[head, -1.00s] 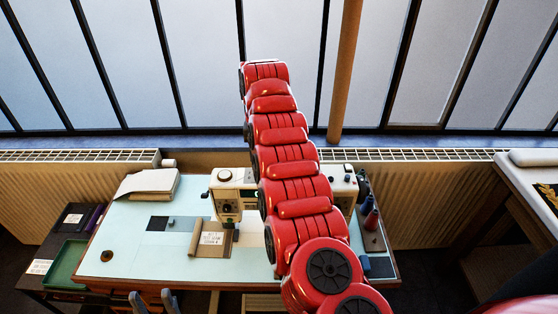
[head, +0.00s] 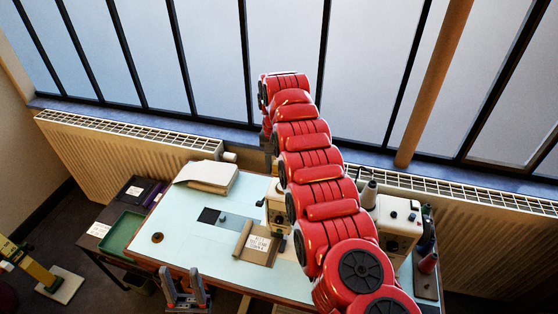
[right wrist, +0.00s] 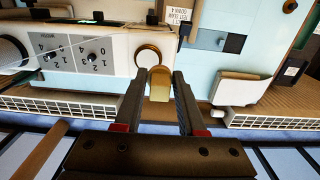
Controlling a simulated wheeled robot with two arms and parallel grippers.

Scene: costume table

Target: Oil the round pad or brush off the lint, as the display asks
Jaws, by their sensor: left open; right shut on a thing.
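A cream sewing machine (head: 400,218) stands on the pale blue table (head: 180,248), partly hidden by my red right arm. In the right wrist view, the machine (right wrist: 112,70) has numbered dials and a round, brass-rimmed spot (right wrist: 148,57); I cannot tell if this is the pad. My right gripper (right wrist: 160,88) is shut on a rounded brass-coloured piece (right wrist: 160,80), close to that round spot; whether they touch is unclear. My left gripper (head: 187,293) is open and empty at the table's front edge. No display or lint is readable.
A printed card (head: 258,243) lies on a brown folder on the table. A dark square (head: 209,215), folded cloth (head: 207,177) and a red spool (head: 428,262) are also there. A side table with a green tray (head: 122,233) stands left. Radiators and windows lie behind.

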